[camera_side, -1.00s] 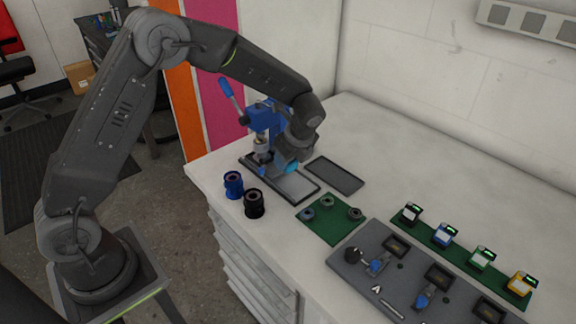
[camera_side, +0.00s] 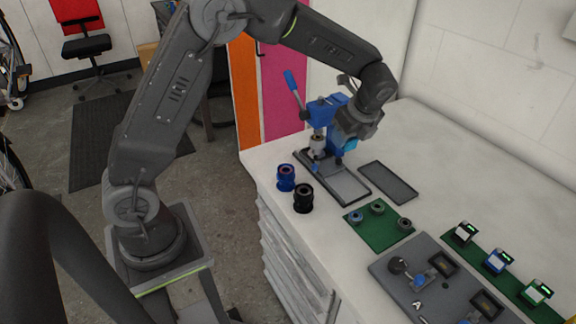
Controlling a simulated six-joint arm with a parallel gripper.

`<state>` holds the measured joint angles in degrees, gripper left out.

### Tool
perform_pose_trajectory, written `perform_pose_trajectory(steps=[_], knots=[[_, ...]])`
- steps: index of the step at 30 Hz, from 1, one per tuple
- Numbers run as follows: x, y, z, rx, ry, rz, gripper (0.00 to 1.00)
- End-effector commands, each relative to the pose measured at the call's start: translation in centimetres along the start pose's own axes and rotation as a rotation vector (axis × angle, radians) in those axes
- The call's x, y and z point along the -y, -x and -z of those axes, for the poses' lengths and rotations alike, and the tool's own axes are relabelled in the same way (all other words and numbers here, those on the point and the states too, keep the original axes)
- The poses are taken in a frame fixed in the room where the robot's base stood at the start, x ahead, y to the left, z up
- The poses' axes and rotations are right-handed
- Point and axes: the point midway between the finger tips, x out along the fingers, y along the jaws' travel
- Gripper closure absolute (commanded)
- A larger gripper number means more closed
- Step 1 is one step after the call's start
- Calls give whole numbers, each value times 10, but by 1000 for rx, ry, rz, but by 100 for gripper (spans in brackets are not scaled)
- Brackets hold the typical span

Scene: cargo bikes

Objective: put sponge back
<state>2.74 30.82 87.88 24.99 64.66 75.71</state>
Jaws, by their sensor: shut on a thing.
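My gripper (camera_side: 347,140) is beside the blue lever press, pointing down. The fingers are small and partly hidden, so the exact grip is hard to see. Below it, the dark-rimmed tray with a pale grey surface (camera_side: 346,188) lies under and in front of the press. A separate, empty dark flat tray (camera_side: 388,183) lies to its right on the bench.
The blue press (camera_side: 322,112) with its raised lever stands close to my gripper. A blue cup (camera_side: 286,177) and black cup (camera_side: 303,198) stand near the bench's edge. A green mat (camera_side: 378,232) holds rings. A grey fixture board (camera_side: 440,285) lies front right.

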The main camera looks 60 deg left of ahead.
Motion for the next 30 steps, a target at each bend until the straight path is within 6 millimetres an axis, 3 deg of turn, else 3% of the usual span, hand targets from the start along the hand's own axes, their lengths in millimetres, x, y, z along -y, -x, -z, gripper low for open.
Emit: perform_pose_trajectory(steps=[3, 10, 20, 25, 30], knots=[[1, 31, -13, 0, 2, 5, 77], [-1, 70, -33, -1, 3, 0, 77], [-30, 41, -106, -18, 5, -5, 77], [-67, 19, -164, -25, 8, -5, 77], [-122, -4, -217, -24, 9, -2, 77]])
